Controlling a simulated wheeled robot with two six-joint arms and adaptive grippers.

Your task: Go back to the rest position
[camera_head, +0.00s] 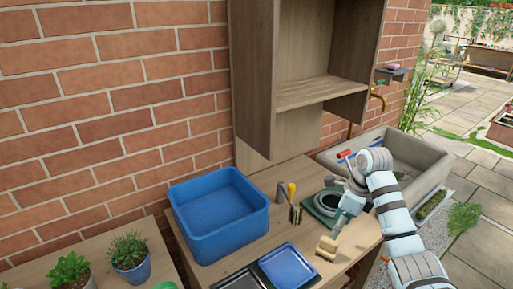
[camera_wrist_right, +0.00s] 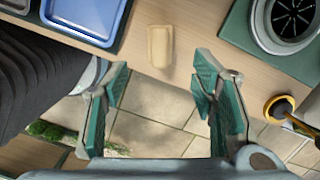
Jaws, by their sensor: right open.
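My right gripper (camera_head: 340,219) hangs over the front right of the wooden bench in the head view. In the right wrist view the right gripper (camera_wrist_right: 160,85) has its two green fingers wide apart with nothing between them. A small pale wooden block (camera_wrist_right: 160,46) lies on the bench by its front edge, just beyond the fingertips and apart from them. The block also shows in the head view (camera_head: 327,247), just below the gripper. My left gripper is in neither view.
A grey round pot (camera_wrist_right: 290,22) sits on a green mat (camera_wrist_right: 236,42). A stone sink (camera_head: 428,158) stands behind right. Potted plants (camera_head: 129,256) stand at left.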

